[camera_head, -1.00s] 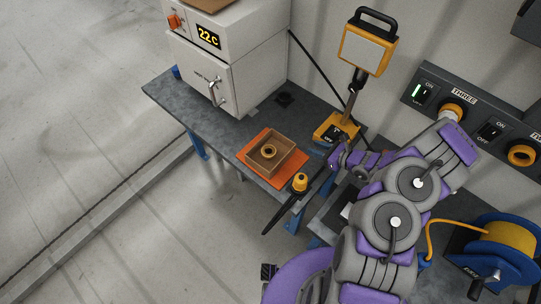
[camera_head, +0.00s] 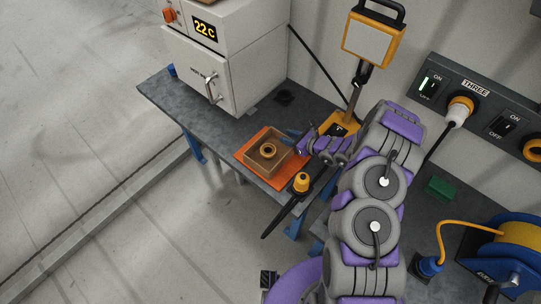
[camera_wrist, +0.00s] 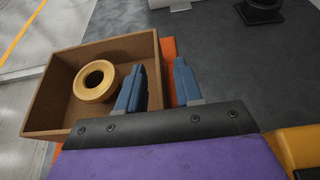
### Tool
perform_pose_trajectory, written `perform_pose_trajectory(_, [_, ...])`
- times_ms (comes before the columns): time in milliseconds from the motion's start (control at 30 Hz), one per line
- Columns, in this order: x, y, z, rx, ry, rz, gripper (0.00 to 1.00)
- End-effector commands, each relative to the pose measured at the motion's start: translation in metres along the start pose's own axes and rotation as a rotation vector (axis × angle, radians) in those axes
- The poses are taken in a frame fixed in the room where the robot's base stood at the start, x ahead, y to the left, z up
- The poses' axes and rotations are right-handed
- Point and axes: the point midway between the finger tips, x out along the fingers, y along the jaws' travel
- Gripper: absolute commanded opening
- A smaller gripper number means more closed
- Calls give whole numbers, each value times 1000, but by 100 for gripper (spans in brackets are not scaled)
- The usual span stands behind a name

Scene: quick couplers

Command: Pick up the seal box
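The seal box (camera_head: 264,168) is a brown open-topped box with a tan ring seal (camera_head: 268,150) inside. It rests on an orange mat (camera_head: 242,151) near the bench's front edge. In the wrist view the box (camera_wrist: 48,134) fills the left side, with the ring (camera_wrist: 96,82) on its floor. My gripper (camera_head: 292,137) is at the box's right side. In the wrist view my gripper (camera_wrist: 159,66) has two blue fingers spread apart. The left finger appears over the box's inside and the right one outside, with the right wall between them. I cannot tell whether they touch the wall.
A white oven (camera_head: 212,65) stands behind the box at left. A yellow work lamp (camera_head: 373,42) stands at the right, close to my arm. A yellow-topped black tool (camera_head: 301,183) overhangs the bench's front edge.

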Motion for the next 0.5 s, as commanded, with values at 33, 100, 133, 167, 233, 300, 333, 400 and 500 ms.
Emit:
perform_pose_trajectory(33, [6,0,-2,-1,1,0,35])
perform_pose_trajectory(100, [10,0,-1,-2,1,0,35])
perform_pose_trajectory(133, [11,0,-1,-1,0,0,35])
perform_pose_trajectory(167, [11,0,0,-1,0,0,35])
perform_pose_trajectory(233, [11,0,0,-1,0,-1,35])
perform_pose_trajectory(300, [11,0,0,-1,0,-1,35])
perform_pose_trajectory(333, [11,0,0,-1,0,-1,35])
perform_pose_trajectory(400, [11,0,0,-1,0,-1,31])
perform_pose_trajectory(500, [11,0,0,-1,0,-1,22])
